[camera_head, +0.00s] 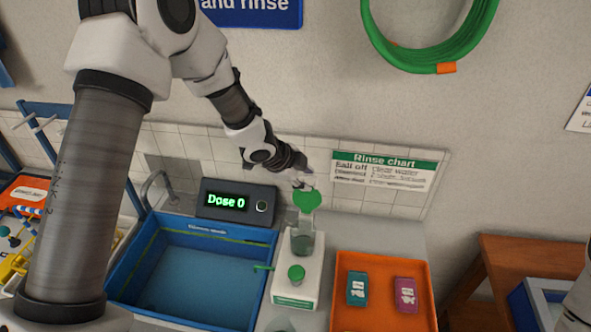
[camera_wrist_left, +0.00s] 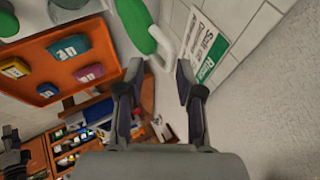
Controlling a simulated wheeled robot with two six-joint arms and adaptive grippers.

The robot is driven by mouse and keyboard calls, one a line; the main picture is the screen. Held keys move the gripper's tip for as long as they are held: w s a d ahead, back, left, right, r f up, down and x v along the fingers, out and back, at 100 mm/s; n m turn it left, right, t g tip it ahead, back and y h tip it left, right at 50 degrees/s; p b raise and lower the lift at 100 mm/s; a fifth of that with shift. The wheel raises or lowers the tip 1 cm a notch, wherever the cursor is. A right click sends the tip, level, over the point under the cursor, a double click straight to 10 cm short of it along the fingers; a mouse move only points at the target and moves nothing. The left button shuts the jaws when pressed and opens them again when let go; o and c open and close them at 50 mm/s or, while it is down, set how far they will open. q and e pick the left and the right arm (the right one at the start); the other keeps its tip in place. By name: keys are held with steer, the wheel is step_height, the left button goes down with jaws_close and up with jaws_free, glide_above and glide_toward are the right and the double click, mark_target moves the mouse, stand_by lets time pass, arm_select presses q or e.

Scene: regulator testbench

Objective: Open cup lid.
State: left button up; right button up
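A clear cup (camera_head: 302,243) stands on a white dispenser base (camera_head: 297,300) in the middle of the head view. Its green lid (camera_head: 307,201) shows as a rounded face above the cup and looks tilted up. My left gripper (camera_head: 304,183) is right at the lid's upper edge. In the left wrist view the left gripper (camera_wrist_left: 159,70) is open, with a clear gap between its fingers. The green lid (camera_wrist_left: 136,25) and a white curved piece (camera_wrist_left: 162,46) lie just beyond the fingertips; I cannot tell whether they touch. My right gripper is not in view.
A blue basin (camera_head: 190,268) lies left of the dispenser, with a "Dose 0" display (camera_head: 236,203) behind it. A green knob (camera_head: 296,273) is on the dispenser's front. An orange tray (camera_head: 384,318) with a teal packet (camera_head: 357,289) and a pink packet (camera_head: 405,294) stands right.

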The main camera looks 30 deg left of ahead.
arm_select(q)
steer(key=v, duration=0.8)
steer(key=shift+r, duration=0.3)
steer(key=shift+s, duration=0.1)
steer(key=shift+c, duration=0.3)
